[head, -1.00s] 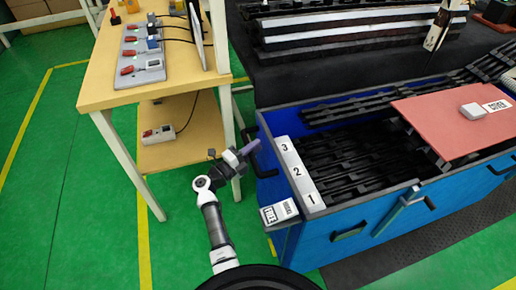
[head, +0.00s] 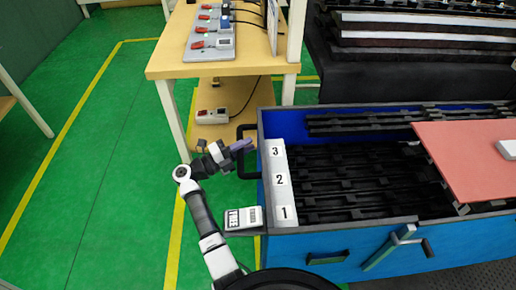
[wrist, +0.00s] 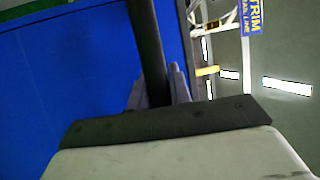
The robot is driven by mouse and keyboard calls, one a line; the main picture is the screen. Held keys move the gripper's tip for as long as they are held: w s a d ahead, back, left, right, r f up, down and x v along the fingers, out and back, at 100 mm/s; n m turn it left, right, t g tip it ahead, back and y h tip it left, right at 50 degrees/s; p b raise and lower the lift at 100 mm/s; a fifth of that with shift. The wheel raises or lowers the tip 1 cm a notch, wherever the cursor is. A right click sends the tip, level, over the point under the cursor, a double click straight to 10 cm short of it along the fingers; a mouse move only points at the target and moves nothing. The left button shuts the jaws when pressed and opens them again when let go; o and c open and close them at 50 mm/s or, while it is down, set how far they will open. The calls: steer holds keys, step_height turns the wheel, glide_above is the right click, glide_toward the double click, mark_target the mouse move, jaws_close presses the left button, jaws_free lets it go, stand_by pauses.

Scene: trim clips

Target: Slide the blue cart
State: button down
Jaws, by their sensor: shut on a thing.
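The blue cart (head: 300,255) stands at the right in the head view. Its open top holds rows of black trim strips (head: 350,180). A black handle (head: 240,172) sticks out from its left end. My gripper (head: 243,146), with purple-grey fingers, is at the upper part of this handle. In the wrist view the fingers of my gripper (wrist: 158,88) are on both sides of the black handle bar (wrist: 147,40), shut on it. The cart's blue end panel (wrist: 75,85) fills the left of that view. The fingertips' contact is partly hidden by the bar.
A wooden workbench (head: 168,62) with switch boxes (head: 210,38) stands behind the cart's left end. A red-brown board (head: 470,160) lies over the cart's right part. A calculator-like device (head: 243,217) sits on a small side shelf. Green floor (head: 90,170) is open to the left.

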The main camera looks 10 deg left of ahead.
steer(key=shift+s+a, duration=0.15)
steer(key=shift+a, duration=0.25)
steer(key=c, duration=1.3)
jaws_free()
steer(key=shift+a, duration=0.1)
steer(key=b+v, duration=0.4)
steer(key=v, duration=0.9)
steer(key=shift+s+a, duration=0.2)
steer(key=shift+a, duration=0.1)
steer(key=shift+f, duration=0.15)
